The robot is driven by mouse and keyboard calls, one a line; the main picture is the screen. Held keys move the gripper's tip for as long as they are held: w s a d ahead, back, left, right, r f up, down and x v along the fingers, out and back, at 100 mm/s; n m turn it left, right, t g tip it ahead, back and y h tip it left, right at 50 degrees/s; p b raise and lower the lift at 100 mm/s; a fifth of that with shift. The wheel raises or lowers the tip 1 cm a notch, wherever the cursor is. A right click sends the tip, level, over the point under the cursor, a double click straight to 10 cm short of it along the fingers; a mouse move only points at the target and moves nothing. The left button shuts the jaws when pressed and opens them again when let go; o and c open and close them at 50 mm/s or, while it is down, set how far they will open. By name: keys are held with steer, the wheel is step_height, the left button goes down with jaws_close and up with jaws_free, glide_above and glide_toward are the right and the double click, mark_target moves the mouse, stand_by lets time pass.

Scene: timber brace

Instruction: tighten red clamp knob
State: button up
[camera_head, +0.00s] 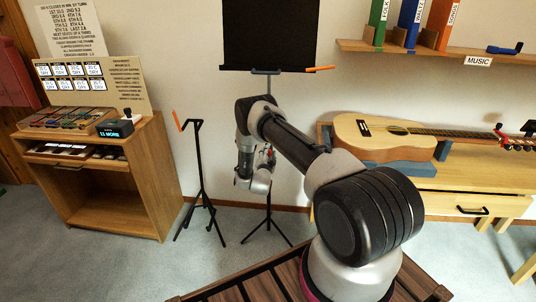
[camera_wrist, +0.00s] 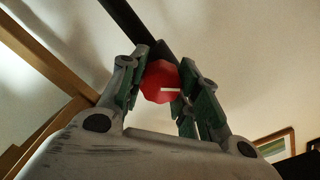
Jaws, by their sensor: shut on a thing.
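The red clamp knob (camera_wrist: 158,78) sits between the two fingers of my gripper (camera_wrist: 163,70) in the wrist view, and the gripper is shut on it. A short white mark on the knob lies nearly level, toward its right side. A dark bar (camera_wrist: 122,20) runs behind the knob to the upper left. In the head view my gripper (camera_head: 266,158) is at the dark stand (camera_head: 268,208) in the middle, and only a small speck of red shows there. My own arm hides part of the stand.
A second dark tripod stand (camera_head: 198,165) is to the left, near a wooden cabinet (camera_head: 150,185). A guitar (camera_head: 385,135) lies on a wooden bench (camera_head: 465,178) at the right. Carpet is clear between cabinet and stands.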

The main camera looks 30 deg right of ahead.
steer(key=m, duration=0.5)
steer(key=shift+f+m, duration=0.1)
steer(key=shift+m, duration=0.2)
steer(key=m, duration=0.4)
steer(key=shift+m, duration=0.3)
steer(key=o, duration=1)
steer(key=v, duration=1.2)
